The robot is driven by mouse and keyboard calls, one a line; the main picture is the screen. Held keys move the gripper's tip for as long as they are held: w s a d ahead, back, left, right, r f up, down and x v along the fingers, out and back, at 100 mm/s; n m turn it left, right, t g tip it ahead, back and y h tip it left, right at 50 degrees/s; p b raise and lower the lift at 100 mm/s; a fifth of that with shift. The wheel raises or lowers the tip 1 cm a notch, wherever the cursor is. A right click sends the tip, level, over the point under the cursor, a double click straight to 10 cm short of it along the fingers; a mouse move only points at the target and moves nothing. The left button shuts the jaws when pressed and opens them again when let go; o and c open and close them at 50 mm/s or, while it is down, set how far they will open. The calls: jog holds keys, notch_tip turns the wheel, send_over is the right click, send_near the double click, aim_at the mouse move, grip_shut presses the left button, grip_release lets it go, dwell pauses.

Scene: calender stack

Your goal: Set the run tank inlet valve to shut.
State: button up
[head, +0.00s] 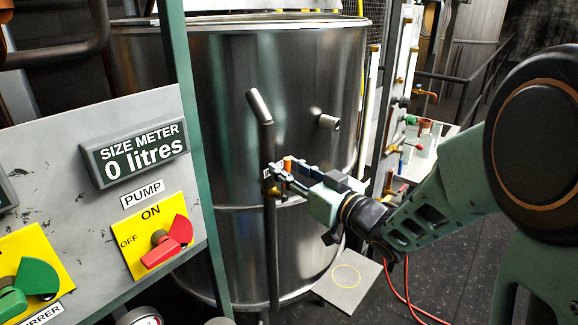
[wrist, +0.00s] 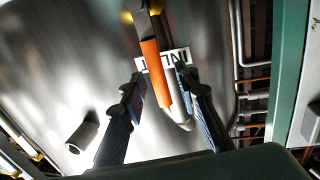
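The inlet valve's orange lever (head: 288,163) stands upright in the head view, beside the brass valve body (head: 268,184) on a vertical steel pipe (head: 270,235) in front of the tank (head: 235,120). My gripper (head: 284,174) is at the valve, reaching in from the right. In the wrist view, the orange lever (wrist: 152,62) lies between the two spread fingers of my gripper (wrist: 159,78), nearer the right finger, with a gap on the left. A white INLET label (wrist: 178,57) shows upside down behind it. Contact with the right finger cannot be told.
A control panel (head: 60,150) stands at the left, with a size meter reading 0 litres (head: 137,154), a red pump switch (head: 168,242) and a green switch (head: 28,285). A green post (head: 185,110) stands beside it. A stub pipe (head: 328,121) sticks out of the tank.

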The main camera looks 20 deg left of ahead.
jog(key=shift+w+a, duration=0.1)
jog(key=shift+c, duration=0.4)
grip_shut()
